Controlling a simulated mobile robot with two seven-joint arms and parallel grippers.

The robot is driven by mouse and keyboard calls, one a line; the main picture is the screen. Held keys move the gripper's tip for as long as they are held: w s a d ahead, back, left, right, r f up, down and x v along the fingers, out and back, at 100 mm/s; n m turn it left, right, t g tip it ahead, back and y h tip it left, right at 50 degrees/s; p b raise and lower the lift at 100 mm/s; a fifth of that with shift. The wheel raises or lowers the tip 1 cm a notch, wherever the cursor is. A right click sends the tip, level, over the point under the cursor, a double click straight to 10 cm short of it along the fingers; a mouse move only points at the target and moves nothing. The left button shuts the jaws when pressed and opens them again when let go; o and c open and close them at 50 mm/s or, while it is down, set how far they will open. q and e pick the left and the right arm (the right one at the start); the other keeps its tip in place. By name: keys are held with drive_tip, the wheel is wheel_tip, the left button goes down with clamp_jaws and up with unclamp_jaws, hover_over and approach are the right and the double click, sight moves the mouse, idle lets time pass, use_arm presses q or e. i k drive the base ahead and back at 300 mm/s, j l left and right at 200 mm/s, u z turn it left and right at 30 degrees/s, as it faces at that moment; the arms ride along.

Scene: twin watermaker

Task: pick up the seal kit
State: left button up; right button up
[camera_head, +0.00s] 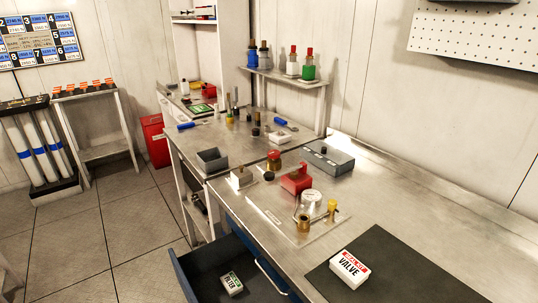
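A white box with a red band and the word VALVE (350,269) lies on a dark mat (415,283) on the metal bench at the lower right. The small print on its band looks like "seal kit". Neither of my grippers is in view.
A clear plate (272,215) on the bench carries a red block (296,179), a gauge-like part and brass fittings. A grey box (327,159) stands behind it. The open drawer juts out over the tiled floor. The bench's right side is clear.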

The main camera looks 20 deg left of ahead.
sight(351, 270)
drive_tip(key=k+l+u, duration=0.1)
drive_tip(key=u, duration=1.1)
drive_tip(key=z, duration=1.3)
drive_tip(key=k+l, duration=0.15)
drive_tip(key=l, duration=0.15)
drive_tip(key=k+l, duration=0.1)
drive_tip(key=l, duration=0.25)
drive_tip(key=k+l+u, duration=0.1)
drive_tip(key=l, duration=0.2)
